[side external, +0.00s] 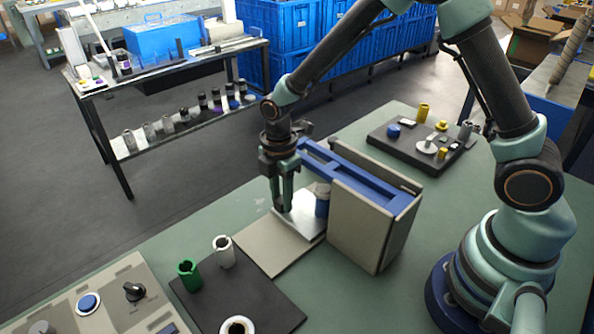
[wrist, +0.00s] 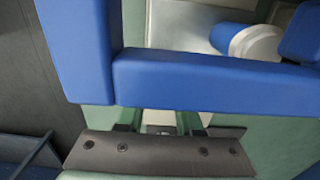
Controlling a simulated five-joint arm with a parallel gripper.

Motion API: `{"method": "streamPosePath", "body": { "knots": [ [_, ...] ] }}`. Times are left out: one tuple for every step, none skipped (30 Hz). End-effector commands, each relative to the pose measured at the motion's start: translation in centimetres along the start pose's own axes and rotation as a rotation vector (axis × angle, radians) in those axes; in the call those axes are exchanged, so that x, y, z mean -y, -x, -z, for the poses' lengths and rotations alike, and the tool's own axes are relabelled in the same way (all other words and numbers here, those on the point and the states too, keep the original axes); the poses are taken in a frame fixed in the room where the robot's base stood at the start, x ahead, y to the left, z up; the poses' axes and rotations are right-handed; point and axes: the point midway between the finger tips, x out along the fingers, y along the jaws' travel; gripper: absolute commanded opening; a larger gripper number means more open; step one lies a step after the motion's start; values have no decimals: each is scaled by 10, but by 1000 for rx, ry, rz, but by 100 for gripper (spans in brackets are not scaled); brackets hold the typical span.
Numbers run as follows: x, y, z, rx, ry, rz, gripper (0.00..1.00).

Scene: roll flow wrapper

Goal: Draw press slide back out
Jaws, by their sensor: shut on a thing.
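The press is a beige box (side external: 372,225) with a blue frame (side external: 345,172) on top; the blue frame also crosses the wrist view (wrist: 200,82). The press slide (side external: 302,222) is a silvery plate at the press's left side, over a flat beige base plate (side external: 262,243). A blue cylinder with a grey top (side external: 321,203) stands by the slide under the frame. My gripper (side external: 282,207) points down at the slide's outer end and is shut on it. The exact grip is hard to see. In the wrist view the fingers (wrist: 158,122) are partly hidden behind the frame.
A control panel (side external: 110,305) is at lower left. A dark tray (side external: 400,140) with small parts sits behind the press. Green tabletop is bare behind the gripper.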

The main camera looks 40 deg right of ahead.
Motion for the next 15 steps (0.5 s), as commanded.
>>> {"method": "streamPosePath", "body": {
  "knots": [
    [0,0,16,0,10,0,0],
    [0,0,24,0,10,0,0],
    [0,0,37,0,11,-1,0],
    [0,0,46,0,11,-1,0],
    [0,0,55,0,10,-1,0],
    [0,0,65,0,10,-1,0],
    [0,0,73,0,10,-1,0],
    [0,0,80,0,9,-2,0],
    [0,0,88,-1,8,-2,0],
    [0,0,94,-1,7,-2,0],
    [0,0,98,0,7,-2,0],
    [0,0,103,0,6,-1,0],
    [0,0,106,-1,4,-2,0],
    [0,1,108,-1,4,-3,0],
    [0,1,109,-1,3,-3,0]
  ]
}}
